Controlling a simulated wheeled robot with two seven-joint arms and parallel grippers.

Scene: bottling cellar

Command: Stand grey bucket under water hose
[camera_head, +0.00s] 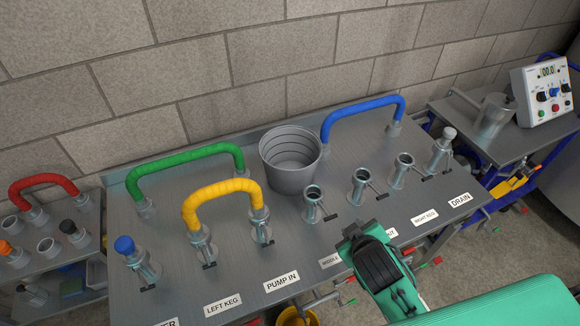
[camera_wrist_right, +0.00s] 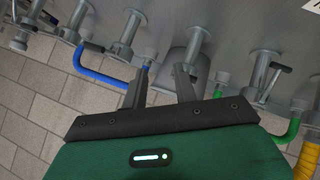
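The grey bucket (camera_head: 291,180) stands upright and open on the metal bench, at the back between the green hose (camera_head: 185,160) and the blue hose (camera_head: 362,108). It looks empty inside. No hose is marked as water, so I cannot tell which one it is. My right gripper (camera_head: 352,232) is in front of the bucket, to its right, near the bench's front edge and apart from it. In the right wrist view its two dark fingers (camera_wrist_right: 161,70) are spread with nothing between them. My left gripper is not in view.
Several upright valve ports with handles (camera_head: 361,183) line the bench front. A yellow hose (camera_head: 222,192) joins two ports left of the bucket. A blue-capped port (camera_head: 125,245) is at far left. A control box (camera_head: 547,92) stands on the right cart. A block wall is behind.

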